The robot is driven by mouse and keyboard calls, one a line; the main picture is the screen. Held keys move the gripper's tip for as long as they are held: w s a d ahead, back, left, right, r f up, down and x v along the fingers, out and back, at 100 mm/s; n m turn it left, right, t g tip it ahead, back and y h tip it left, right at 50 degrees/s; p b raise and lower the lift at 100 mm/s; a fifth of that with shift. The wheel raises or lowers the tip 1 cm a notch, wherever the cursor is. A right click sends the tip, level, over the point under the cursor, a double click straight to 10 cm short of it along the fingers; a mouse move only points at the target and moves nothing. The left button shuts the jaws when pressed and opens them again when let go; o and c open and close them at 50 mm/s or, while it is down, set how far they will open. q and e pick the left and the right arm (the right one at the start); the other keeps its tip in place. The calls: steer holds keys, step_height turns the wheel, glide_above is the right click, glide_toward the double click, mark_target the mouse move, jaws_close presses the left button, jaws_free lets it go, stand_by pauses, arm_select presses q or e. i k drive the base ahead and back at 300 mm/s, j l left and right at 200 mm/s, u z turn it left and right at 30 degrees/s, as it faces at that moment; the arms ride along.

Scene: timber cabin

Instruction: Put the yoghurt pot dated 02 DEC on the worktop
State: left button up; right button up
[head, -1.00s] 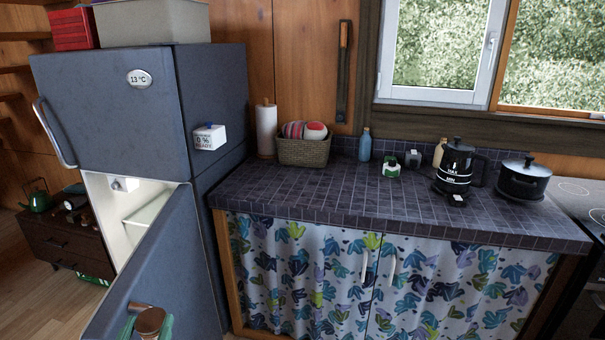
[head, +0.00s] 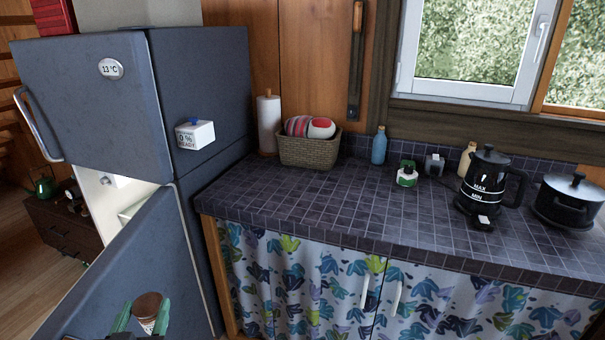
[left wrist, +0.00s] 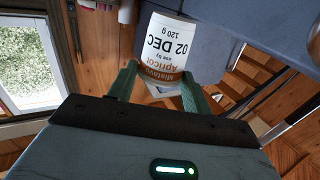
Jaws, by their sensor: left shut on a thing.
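The yoghurt pot (head: 148,308) has a brown lid and is held between the green fingers of my left gripper (head: 140,318), low in the head view in front of the open fridge door. In the left wrist view the pot (left wrist: 167,45) shows upside down, its white label reading apricot and 02 DEC, between the fingers (left wrist: 160,88). The worktop (head: 290,203) is dark tile and lies to the right of the gripper, over a patterned curtain. My right gripper is not in view.
The grey fridge (head: 215,90) stands left of the worktop with its lower door (head: 95,290) open. A basket (head: 310,150), a blue bottle (head: 379,146), a green-and-white item (head: 407,175), a kettle (head: 488,185) and a pot (head: 568,200) stand along the back and right. The worktop's front left is clear.

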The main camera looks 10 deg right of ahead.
mark_target(301, 204)
steer(key=i+l, duration=0.25)
steer(key=i+l+u, duration=0.1)
steer(key=l, duration=0.35)
steer(key=i+l, duration=0.35)
steer(key=i+l+u, duration=0.1)
steer(key=i+l, duration=0.3)
steer(key=i, duration=0.35)
